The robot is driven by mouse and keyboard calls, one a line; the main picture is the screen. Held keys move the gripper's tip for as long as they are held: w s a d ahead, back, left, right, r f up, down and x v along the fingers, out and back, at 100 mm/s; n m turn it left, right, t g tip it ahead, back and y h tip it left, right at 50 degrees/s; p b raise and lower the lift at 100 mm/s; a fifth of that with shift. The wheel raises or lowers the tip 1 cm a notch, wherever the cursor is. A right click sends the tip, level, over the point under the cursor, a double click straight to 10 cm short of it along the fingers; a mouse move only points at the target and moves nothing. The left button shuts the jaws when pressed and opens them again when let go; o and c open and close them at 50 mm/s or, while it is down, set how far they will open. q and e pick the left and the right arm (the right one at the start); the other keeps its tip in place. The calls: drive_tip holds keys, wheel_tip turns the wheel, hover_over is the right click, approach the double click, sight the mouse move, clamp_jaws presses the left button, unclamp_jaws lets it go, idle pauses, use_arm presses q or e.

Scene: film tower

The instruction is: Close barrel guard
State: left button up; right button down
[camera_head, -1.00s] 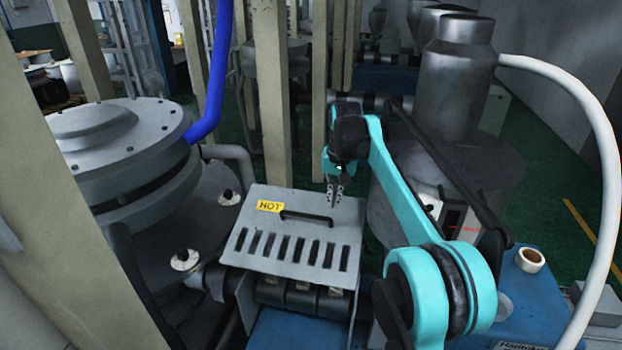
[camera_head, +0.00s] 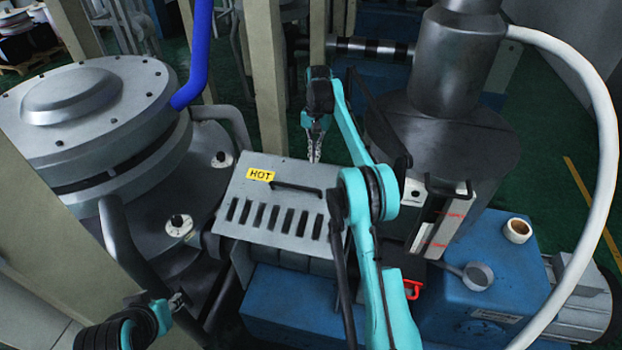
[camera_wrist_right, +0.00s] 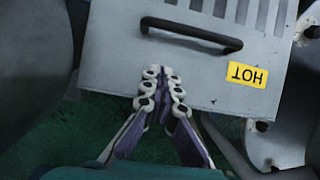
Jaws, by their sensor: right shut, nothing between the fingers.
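The barrel guard (camera_head: 275,222) is a grey slotted cover with a yellow HOT label (camera_head: 261,175) and a black bar handle (camera_head: 297,187). It lies over the barrel between the round machine at left and the hopper at right; whether it is fully seated I cannot tell. My right gripper (camera_head: 315,158) is shut and empty at the guard's far edge, beyond the handle. In the right wrist view, its fingertips (camera_wrist_right: 161,74) overlap the guard's edge (camera_wrist_right: 110,75), short of the handle (camera_wrist_right: 190,34); contact is unclear. My left gripper (camera_head: 178,299) is low at left, its fingers small and unclear.
The hopper (camera_head: 460,55) with a white hose (camera_head: 603,130) stands right of the guard. A blue base (camera_head: 480,290) holds a tape roll (camera_head: 517,230) and a small metal scoop (camera_head: 478,275). Posts and a blue hose (camera_head: 200,50) stand behind and left.

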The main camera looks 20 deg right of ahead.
sight(311, 178)
drive_tip(key=f, duration=0.4)
drive_tip(key=shift+s+a, duration=0.15)
drive_tip(key=shift+s, duration=0.1)
drive_tip(key=shift+s+a+f, duration=0.4)
drive_tip(key=shift+s+f, duration=0.1)
drive_tip(key=shift+s, duration=0.1)
drive_tip(key=shift+s+a+f, duration=0.4)
drive_tip(key=shift+s+f, duration=0.05)
drive_tip(key=shift+s, duration=0.1)
drive_tip(key=shift+s+a+f, duration=0.2)
drive_tip(key=shift+s+a, duration=0.05)
drive_tip(key=shift+s, duration=0.1)
